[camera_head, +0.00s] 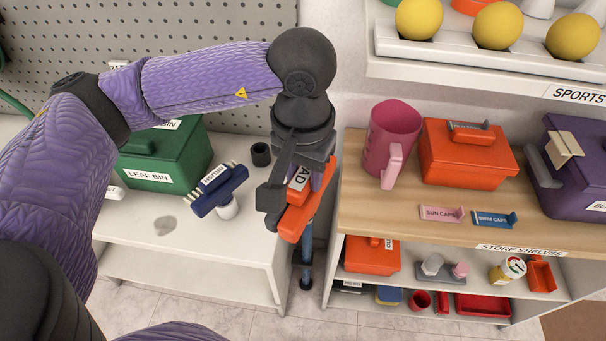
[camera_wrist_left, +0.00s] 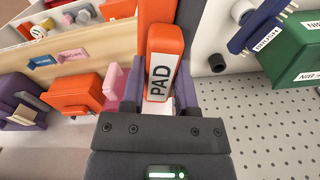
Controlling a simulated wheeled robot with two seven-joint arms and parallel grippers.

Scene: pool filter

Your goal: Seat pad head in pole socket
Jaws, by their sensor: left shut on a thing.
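The orange pad head (camera_head: 295,221), with a white PAD label, is held by my left gripper (camera_head: 312,180) in the gap between the white counter and the wooden shelf. In the left wrist view the pad head (camera_wrist_left: 166,45) sits between the purple fingers of the gripper (camera_wrist_left: 160,95), which are shut on it. A blue upright pole (camera_head: 307,243) shows directly below the pad head, with a dark part near the floor. The pole's top and socket are hidden behind the pad head, so I cannot tell whether they touch. My right gripper is not in view.
On the white counter (camera_head: 190,258) stand a blue brush head (camera_head: 218,191), a small black cup (camera_head: 261,154) and a green leaf bin (camera_head: 165,160). The wooden shelf (camera_head: 375,215) at right holds a pink jug (camera_head: 392,135) and an orange box (camera_head: 465,158).

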